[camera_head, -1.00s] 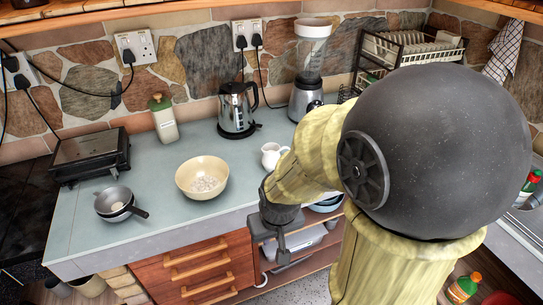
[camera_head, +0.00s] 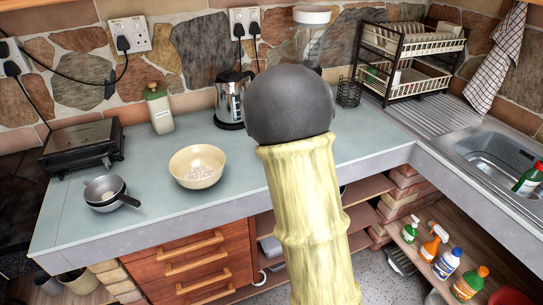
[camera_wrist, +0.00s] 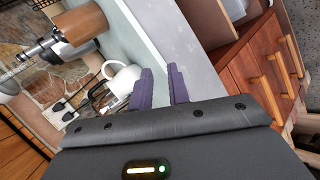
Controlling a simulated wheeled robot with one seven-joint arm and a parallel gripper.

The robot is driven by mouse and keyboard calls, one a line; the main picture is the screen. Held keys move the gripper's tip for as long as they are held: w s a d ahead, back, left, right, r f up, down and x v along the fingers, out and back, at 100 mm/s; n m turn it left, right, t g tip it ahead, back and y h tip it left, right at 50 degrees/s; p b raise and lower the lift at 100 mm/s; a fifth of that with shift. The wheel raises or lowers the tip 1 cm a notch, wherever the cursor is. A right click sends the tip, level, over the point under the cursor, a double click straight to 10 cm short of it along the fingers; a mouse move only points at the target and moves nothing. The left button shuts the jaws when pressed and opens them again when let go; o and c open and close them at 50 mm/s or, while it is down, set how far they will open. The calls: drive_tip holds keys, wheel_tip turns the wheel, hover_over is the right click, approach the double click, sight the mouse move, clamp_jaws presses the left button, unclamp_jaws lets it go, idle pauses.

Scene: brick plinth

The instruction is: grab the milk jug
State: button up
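The white milk jug (camera_wrist: 124,78) shows in the wrist view, just left of and beyond my gripper's left finger, which overlaps part of it. It stands near the edge of the pale worktop (camera_wrist: 135,24). In the head view the jug is hidden behind my arm. My gripper (camera_wrist: 160,82) is open in the wrist view, with a gap between its two dark fingers and nothing visible between them. The jug is not between the fingers. My gripper is hidden behind my arm in the head view.
A kettle (camera_head: 230,100) stands behind my arm. A cream bowl (camera_head: 198,168), pans (camera_head: 105,191), a bottle (camera_head: 159,109) and a grill (camera_head: 83,146) are on the left. A dish rack (camera_head: 412,60) and sink (camera_head: 495,155) are right. Drawers (camera_head: 200,265) lie below.

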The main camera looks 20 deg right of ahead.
drive_tip(key=w+d+n+t+b, duration=0.2)
drive_tip(key=w+n+t+b, duration=0.1)
drive_tip(key=n, duration=0.7)
drive_tip(key=w+d+n+t+b, duration=0.2)
drive_tip(key=n+t, duration=0.3)
drive_tip(key=n, duration=0.5)
drive_tip(key=shift+w+d+r+b, duration=0.3)
drive_tip(key=shift+w+b, duration=0.1)
drive_tip(key=shift+w, duration=0.15)
drive_tip(key=shift+f, duration=0.1)
drive_tip(key=p+x, duration=0.1)
drive_tip(key=x, duration=1)
drive_tip(key=shift+w+p, duration=0.2)
drive_tip(key=shift+p, duration=0.15)
drive_tip(key=shift+w, duration=0.4)
drive_tip(key=shift+w, duration=0.2)
drive_tip(key=shift+p+x, duration=0.6)
drive_tip(key=shift+x, duration=1.9)
drive_tip(key=shift+d+f, duration=0.15)
